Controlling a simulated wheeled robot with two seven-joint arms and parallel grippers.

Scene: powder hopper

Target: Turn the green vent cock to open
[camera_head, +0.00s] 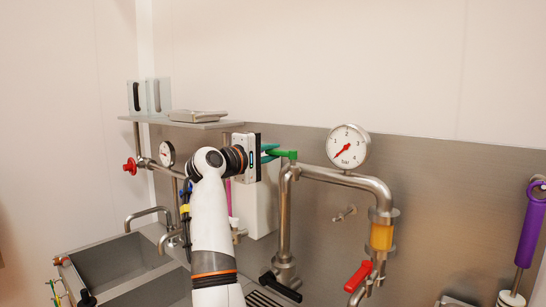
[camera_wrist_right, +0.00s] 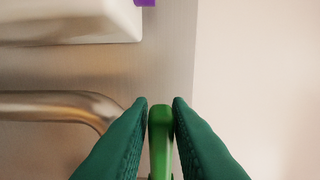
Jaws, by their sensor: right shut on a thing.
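The green vent cock (camera_head: 284,154) sits on top of the bent steel pipe, its lever pointing left toward my gripper in the head view. My right gripper (camera_head: 267,152) is at the lever's left end. In the right wrist view the green lever (camera_wrist_right: 160,135) stands between the two dark green fingers of my right gripper (camera_wrist_right: 160,105), which are shut on it. The fingertips lie close along both sides of the lever. My left gripper is not in view.
A pressure gauge (camera_head: 348,147) stands on the pipe to the right. Below it are an amber sight glass (camera_head: 381,236), a red lever (camera_head: 358,277) and a black lever (camera_head: 281,287). A white box (camera_head: 262,205) is behind my right arm. A sink (camera_head: 118,260) lies at lower left.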

